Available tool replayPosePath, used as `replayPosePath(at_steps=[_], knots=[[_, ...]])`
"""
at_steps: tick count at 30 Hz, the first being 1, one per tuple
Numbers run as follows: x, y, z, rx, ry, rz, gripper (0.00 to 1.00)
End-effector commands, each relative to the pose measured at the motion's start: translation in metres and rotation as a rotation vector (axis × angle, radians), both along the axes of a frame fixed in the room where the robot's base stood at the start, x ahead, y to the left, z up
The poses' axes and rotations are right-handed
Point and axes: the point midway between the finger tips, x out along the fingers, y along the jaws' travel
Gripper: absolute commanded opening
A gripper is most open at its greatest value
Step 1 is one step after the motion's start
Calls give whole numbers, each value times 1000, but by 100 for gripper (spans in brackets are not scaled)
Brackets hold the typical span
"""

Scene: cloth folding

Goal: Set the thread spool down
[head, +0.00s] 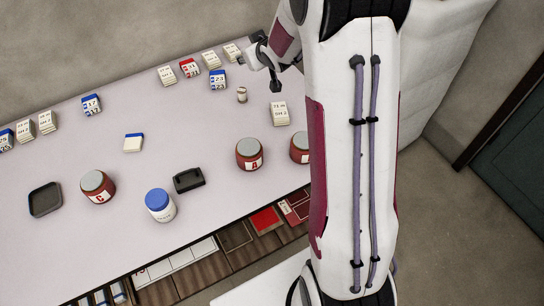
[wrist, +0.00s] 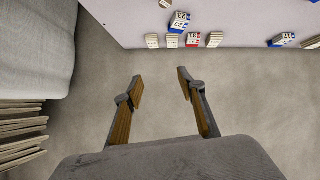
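A small whitish cylinder with a brownish band, which looks like the thread spool (head: 242,95), stands on the table near its far right part. It also shows, cut off, at the top edge of the wrist view (wrist: 165,4). My gripper (head: 262,62) is up near the table's far edge, apart from the spool. In the wrist view my gripper (wrist: 159,80) has its two fingers spread with nothing between them, and bare floor shows behind them.
The table (head: 215,125) holds red jars (head: 249,155), a blue-lidded jar (head: 160,206), a black tray (head: 45,199) and a small black box (head: 188,180). Several card blocks line the far edge; a blue-topped block (head: 218,79) stands near the spool. The table's middle has free room.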

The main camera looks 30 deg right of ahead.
Motion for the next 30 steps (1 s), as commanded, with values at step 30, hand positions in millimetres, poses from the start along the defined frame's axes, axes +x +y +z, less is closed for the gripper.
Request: replayPosePath(at_steps=[30], knots=[[-188, 77, 116, 37, 206, -125, 40]])
